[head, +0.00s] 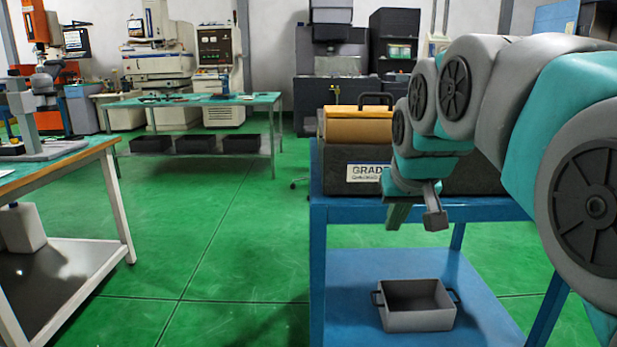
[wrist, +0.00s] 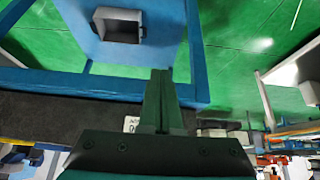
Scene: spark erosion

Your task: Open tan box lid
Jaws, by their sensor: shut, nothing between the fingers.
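The tan box (head: 352,131) sits on top of a dark block with a white "GRADE" label, right of centre in the head view. Its lid (head: 352,113) looks closed. My arm hides the box's right side, and I cannot make out a latch. My gripper (head: 397,217) hangs in front of the block, to the right of and below the box, apart from it. In the wrist view my gripper (wrist: 161,73) has its fingers together and empty, and the tan box cannot be made out clearly.
The dark block (head: 335,176) rests on a blue cart (head: 322,280). A grey handled bin (head: 417,318) stands on its lower shelf and shows in the wrist view (wrist: 118,25). A wooden-edged workbench (head: 60,172) is at left. Green floor between is clear.

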